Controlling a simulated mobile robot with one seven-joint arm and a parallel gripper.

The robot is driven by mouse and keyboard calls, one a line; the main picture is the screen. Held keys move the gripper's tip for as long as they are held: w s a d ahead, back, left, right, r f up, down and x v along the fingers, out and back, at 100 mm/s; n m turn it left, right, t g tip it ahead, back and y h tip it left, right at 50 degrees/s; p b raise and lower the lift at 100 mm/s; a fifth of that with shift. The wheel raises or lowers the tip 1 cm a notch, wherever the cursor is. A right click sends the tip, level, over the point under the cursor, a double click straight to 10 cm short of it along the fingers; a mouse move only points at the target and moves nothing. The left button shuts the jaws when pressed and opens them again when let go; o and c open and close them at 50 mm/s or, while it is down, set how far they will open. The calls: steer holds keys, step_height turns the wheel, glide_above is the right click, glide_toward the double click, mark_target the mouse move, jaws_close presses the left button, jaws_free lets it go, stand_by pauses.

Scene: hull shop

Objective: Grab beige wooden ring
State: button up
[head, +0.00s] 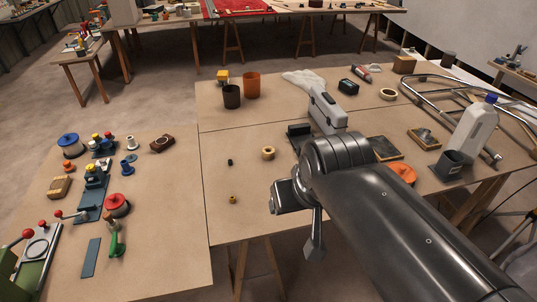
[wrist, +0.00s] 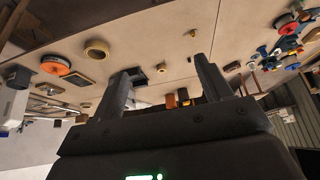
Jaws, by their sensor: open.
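A small brass piece (head: 232,199) and a small black piece (head: 230,162) lie left of the ring. A grey-white case (head: 327,110) stands behind it. An orange disc (head: 403,172) and a white bottle (head: 474,125) are at the right.

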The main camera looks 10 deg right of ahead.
steer(key=w+d+r+m+h, duration=0.1)
steer(key=w+d+r+m, duration=0.1)
steer(key=w, duration=1.2)
steer(key=m+g+h, duration=0.2)
steer(key=m, duration=0.4)
glide_above(269, 151)
steer(key=s+a, duration=0.2)
steer(key=s, duration=0.1)
steer(key=f, duration=2.7)
steer(key=shift+w, duration=0.25)
steer(key=shift+x, duration=3.15)
steer(key=shift+c, duration=0.5)
steer(key=c, duration=1)
